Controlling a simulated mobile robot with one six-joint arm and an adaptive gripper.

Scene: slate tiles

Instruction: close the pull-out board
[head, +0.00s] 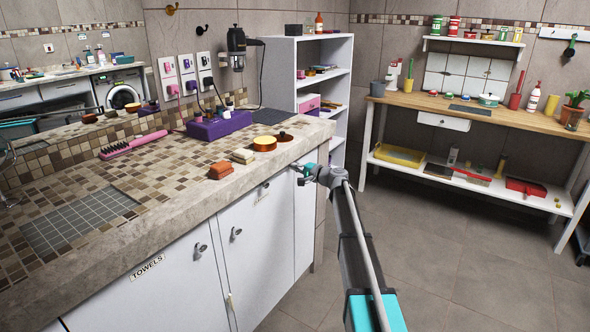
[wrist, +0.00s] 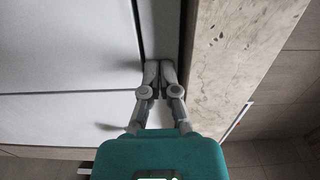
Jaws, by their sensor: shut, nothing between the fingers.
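My gripper (head: 305,174) is at the right end of the counter, just under the stone top, against the front of the white cabinet (head: 262,245). In the wrist view its two fingers (wrist: 160,70) are together with nothing between them. The fingertips meet a narrow pale strip (wrist: 160,25) between the white door panels (wrist: 70,60) and the stone counter edge (wrist: 235,50). This strip may be the front of the pull-out board, but I cannot tell for sure. No board visibly sticks out. My gripper hides part of that spot in the head view.
The stone-edged, mosaic-tiled counter (head: 165,222) overhangs the cabinet, with small dishes near its right end. A white shelf unit (head: 300,60) stands behind that end. A wooden workbench (head: 480,112) is at the right. The tiled floor (head: 465,260) between is clear.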

